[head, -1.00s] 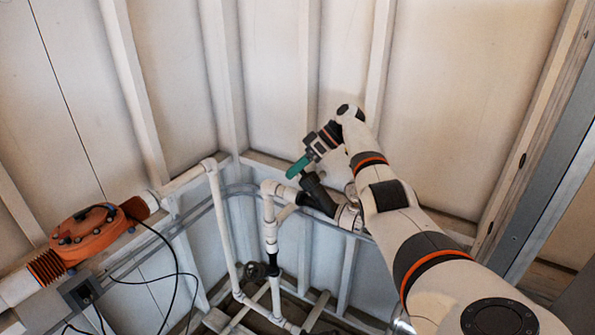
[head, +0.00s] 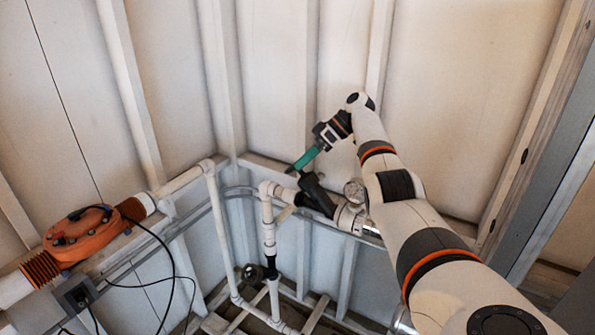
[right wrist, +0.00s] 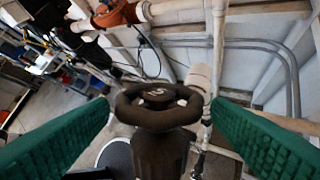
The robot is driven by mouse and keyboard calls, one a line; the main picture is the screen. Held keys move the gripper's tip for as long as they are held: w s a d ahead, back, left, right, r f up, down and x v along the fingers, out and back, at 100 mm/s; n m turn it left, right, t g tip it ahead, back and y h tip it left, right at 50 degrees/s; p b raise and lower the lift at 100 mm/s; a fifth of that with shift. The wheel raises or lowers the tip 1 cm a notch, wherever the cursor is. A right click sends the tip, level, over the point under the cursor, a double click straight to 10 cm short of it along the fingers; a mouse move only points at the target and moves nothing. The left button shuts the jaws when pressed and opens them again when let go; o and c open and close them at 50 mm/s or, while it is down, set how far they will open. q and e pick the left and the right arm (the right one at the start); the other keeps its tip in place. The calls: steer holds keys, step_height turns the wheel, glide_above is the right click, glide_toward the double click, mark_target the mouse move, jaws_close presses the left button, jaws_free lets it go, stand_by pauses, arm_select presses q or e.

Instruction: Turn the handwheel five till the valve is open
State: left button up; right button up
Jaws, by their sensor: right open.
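A black handwheel (right wrist: 158,105) sits on a dark valve body (right wrist: 160,155) in the middle of the right wrist view. It has a light mark on its hub that I cannot read for sure. My right gripper (right wrist: 160,112) is open, its two green fingers to the left and right of the wheel, apart from the rim. In the head view my right gripper (head: 295,166) is just above the dark angled valve (head: 316,195) on the white pipe. The wheel itself is hard to make out there. My left gripper is not in view.
A white pipe (head: 267,225) drops beside the valve, and a round gauge (head: 354,190) stands right of it. A second dark valve (head: 253,272) is lower down. An orange reactor housing (head: 82,237) with black cables is at left. Wall studs stand close behind.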

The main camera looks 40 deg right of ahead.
steer(key=v, duration=0.3)
steer(key=shift+s+d+r+b, duration=0.15)
steer(key=shift+d+r+b, duration=0.05)
steer(key=shift+b, duration=0.15)
